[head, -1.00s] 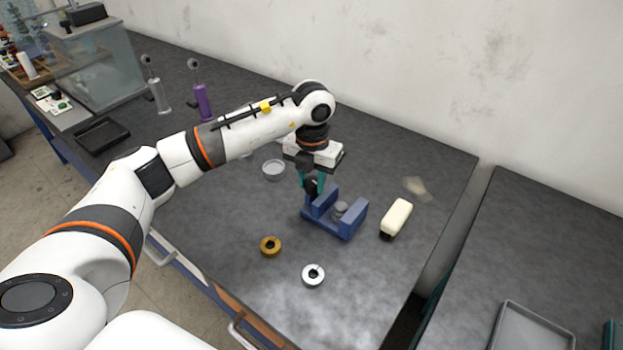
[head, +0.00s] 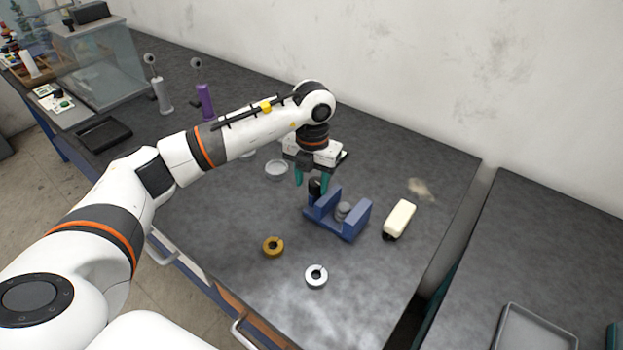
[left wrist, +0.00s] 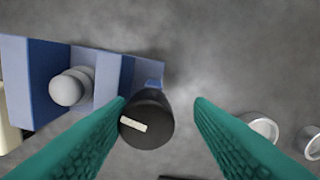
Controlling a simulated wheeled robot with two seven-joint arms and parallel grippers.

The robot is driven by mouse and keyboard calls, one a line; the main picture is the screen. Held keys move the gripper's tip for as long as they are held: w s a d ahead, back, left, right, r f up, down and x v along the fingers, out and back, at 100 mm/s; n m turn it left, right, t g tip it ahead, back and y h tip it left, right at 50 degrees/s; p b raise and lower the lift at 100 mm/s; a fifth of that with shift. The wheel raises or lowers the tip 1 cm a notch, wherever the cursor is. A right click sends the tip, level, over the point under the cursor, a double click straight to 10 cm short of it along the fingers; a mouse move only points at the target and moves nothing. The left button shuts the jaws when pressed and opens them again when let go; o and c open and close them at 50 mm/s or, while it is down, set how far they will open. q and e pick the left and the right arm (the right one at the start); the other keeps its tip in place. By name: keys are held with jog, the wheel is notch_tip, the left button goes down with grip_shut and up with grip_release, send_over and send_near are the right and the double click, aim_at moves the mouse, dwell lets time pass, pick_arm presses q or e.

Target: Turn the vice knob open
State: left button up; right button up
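The blue vice (head: 325,220) stands on the dark bench, with a grey rounded part (head: 342,210) between its jaws. Its black knob (head: 315,186) is at the left end; in the left wrist view the knob (left wrist: 147,122) shows a white mark on its face, slightly tilted. My left gripper (head: 311,181) points down just above the knob. Its teal fingers (left wrist: 160,100) are open, one on each side of the knob in the left wrist view. The knob lies close to the left finger, with a clear gap to the right one. My right gripper is not in view.
A cream-coloured block (head: 399,217) lies right of the vice. A brass ring (head: 273,246) and a silver ring (head: 316,276) lie in front. A round dish (head: 276,170) sits behind left. The bench ends at a gap (head: 440,270) on the right.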

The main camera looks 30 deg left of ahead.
aim_at(316, 181)
pick_arm(q)
jog(key=shift+w+d+r, duration=0.25)
jog(key=shift+d+r, duration=0.05)
jog(key=shift+d, duration=0.05)
jog(key=shift+a, duration=0.2)
jog(key=shift+w+r+p, duration=0.1)
jog(key=shift+r+p, duration=0.45)
jog(key=shift+r, duration=0.05)
jog(key=shift+d+r+p, duration=0.25)
jog(key=shift+r+p, duration=0.3)
jog(key=shift+r, duration=0.35)
jog(key=shift+a+r+p, duration=0.15)
jog(key=shift+r+p, duration=0.4)
jog(key=shift+r, duration=0.2)
notch_tip(316, 181, up, 9)
jog(key=p, duration=0.5)
jog(key=shift+s+p, duration=0.25)
jog(key=shift+p, duration=0.1)
jog(key=shift+f, duration=0.15)
